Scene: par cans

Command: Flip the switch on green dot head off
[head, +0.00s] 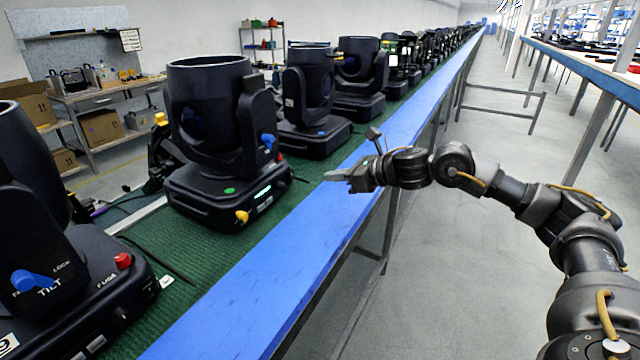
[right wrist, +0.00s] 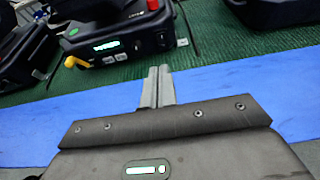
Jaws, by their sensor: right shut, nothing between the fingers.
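The green dot head is a black moving-head light (head: 213,195) on the green belt, with a green dot (head: 229,190) on its base. A yellow switch (head: 242,217) sticks out at the base's near corner. A lit display (head: 262,192) is on the base's side panel. In the right wrist view the base (right wrist: 118,45) is at the upper left, with the yellow switch (right wrist: 75,62) at its left end. My right gripper (head: 328,176) is shut and empty. It is over the blue edge, to the right of the base and apart from it. My left gripper is out of view.
Another head (head: 70,300) with a red knob (head: 123,261) and blue lever stands nearer at left. More heads (head: 310,135) line the belt behind. The blue table edge (head: 265,275) is bare. The grey aisle at right is open.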

